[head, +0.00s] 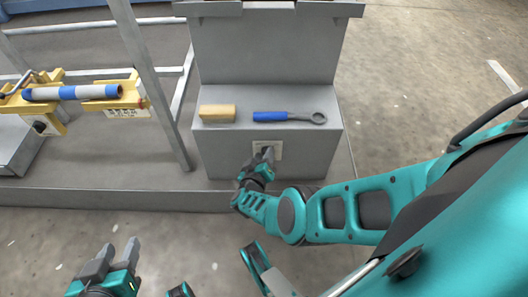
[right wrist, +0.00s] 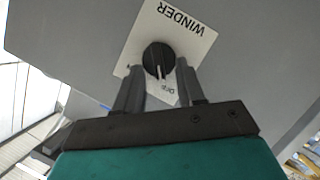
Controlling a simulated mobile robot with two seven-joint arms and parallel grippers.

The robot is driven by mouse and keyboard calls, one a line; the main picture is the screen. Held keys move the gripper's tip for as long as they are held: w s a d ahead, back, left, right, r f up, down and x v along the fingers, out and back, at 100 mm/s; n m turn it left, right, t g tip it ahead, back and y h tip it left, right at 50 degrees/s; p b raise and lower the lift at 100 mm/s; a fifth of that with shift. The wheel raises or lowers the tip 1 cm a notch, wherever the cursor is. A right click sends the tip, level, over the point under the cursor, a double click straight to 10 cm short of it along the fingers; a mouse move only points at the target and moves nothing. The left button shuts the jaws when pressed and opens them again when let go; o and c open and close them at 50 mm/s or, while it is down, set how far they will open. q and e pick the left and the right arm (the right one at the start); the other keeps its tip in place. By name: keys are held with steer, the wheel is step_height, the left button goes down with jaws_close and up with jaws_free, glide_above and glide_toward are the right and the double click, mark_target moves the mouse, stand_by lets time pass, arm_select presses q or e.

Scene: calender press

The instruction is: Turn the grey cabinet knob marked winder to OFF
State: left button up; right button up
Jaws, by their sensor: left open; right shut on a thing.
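The winder knob (right wrist: 158,57) is a round dark knob on a white plate (right wrist: 180,28) lettered WINDER, which appears upside down in the right wrist view. Its pale pointer line points toward the bottom of that view, beside small lettering too blurred to read surely. The plate (head: 277,148) is on the front of the grey cabinet (head: 222,150). My right gripper (right wrist: 160,80) is shut on the knob, one finger on each side. In the head view the right gripper (head: 265,158) largely hides the knob. My left gripper (head: 118,252) is open and empty, low at the left.
A yellow block (head: 217,113) and a blue-handled ring wrench (head: 285,117) lie on the cabinet's ledge. Floor at the right is clear.

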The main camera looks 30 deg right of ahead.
steer(key=shift+w+d+r, duration=0.15)
steer(key=shift+w, duration=0.1)
steer(key=o, duration=1)
steer(key=shift+s, duration=0.1)
steer(key=shift+s, duration=0.15)
